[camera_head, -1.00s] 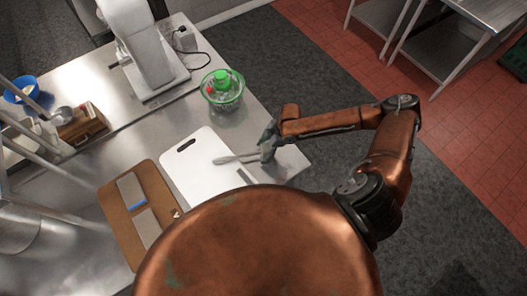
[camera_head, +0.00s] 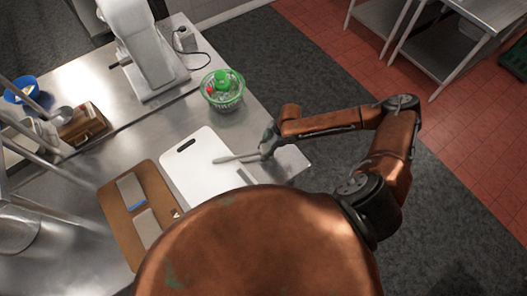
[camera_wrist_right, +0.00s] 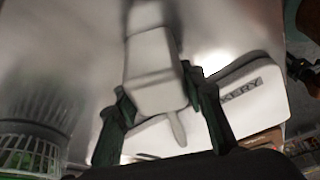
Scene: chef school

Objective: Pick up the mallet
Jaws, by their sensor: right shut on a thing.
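The pale grey mallet (camera_head: 237,158) shows in the head view as a light stick reaching left from my right gripper over the white cutting board (camera_head: 196,175). My right gripper (camera_head: 268,146) is shut on it near the counter's right edge. In the right wrist view the two dark green fingers (camera_wrist_right: 163,118) stand on both sides of a pale blocky part of the mallet (camera_wrist_right: 155,80). The gripper hides part of the mallet. I cannot tell how far it is above the board. My left gripper is not in view.
A brown board (camera_head: 116,207) with two blocks lies left of the white board. A green-lidded bowl (camera_head: 222,92) stands behind, near a stand mixer (camera_head: 138,45). A wooden box (camera_head: 84,124) and blue bowl (camera_head: 20,90) are at the left. Bare counter lies around the boards.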

